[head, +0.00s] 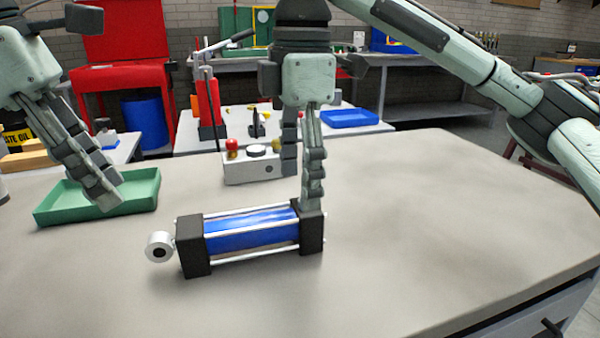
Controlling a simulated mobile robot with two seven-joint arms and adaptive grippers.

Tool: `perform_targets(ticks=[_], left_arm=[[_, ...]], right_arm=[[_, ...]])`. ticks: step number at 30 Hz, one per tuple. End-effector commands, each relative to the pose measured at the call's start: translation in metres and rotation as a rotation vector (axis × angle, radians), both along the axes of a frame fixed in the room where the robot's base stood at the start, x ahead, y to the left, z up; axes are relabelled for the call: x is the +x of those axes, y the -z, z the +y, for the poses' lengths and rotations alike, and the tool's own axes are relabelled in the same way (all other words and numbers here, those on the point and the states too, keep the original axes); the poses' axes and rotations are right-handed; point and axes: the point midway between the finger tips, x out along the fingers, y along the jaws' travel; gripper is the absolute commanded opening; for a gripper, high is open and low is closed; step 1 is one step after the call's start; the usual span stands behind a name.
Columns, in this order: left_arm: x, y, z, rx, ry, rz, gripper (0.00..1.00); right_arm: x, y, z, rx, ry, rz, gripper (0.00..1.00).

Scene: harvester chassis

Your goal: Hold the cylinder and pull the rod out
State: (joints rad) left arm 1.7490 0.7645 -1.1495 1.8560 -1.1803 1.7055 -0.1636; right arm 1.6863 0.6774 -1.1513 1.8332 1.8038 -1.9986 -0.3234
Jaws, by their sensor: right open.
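The cylinder (250,236) lies on the table with a blue body, dark end blocks and silver tie bars. The rod's silver eye end (159,247) shows at its left end, close to the left block; little of the rod's shaft shows. My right gripper (301,188) is open above the right end block (312,230), pointing down. Its nearer finger overlaps the block's top in the picture; I cannot tell if it touches. My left gripper (108,192) is at the left, over the green tray, away from the cylinder. Its fingers overlap, so its opening is unclear.
A green tray (140,204) is at the table's left. A white box with red and yellow knobs (250,170) stands behind the cylinder. The table's front and right are clear. A blue tray (350,118) and a red tool are on another surface behind.

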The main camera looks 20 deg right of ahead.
Motion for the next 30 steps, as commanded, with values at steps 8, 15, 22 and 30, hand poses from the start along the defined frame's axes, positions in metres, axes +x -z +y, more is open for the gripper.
perform_targets(ticks=[8,15,22,30], left_arm=[[0.000,0.000,0.000,0.000,0.000,0.000,0.34],[0.000,0.000,0.000,0.000,0.000,0.000,0.34],[0.000,0.000,0.000,0.000,0.000,0.000,0.34],[0.000,0.000,0.000,0.000,0.000,0.000,0.34]], right_arm=[[-0.004,0.035,-0.002,-0.022,-0.005,0.011,0.71],[-0.004,0.067,-0.002,-0.018,-0.005,0.009,0.71],[-0.003,0.078,-0.001,-0.017,-0.006,0.006,0.71],[-0.003,0.078,-0.001,-0.016,-0.005,0.006,0.63]])
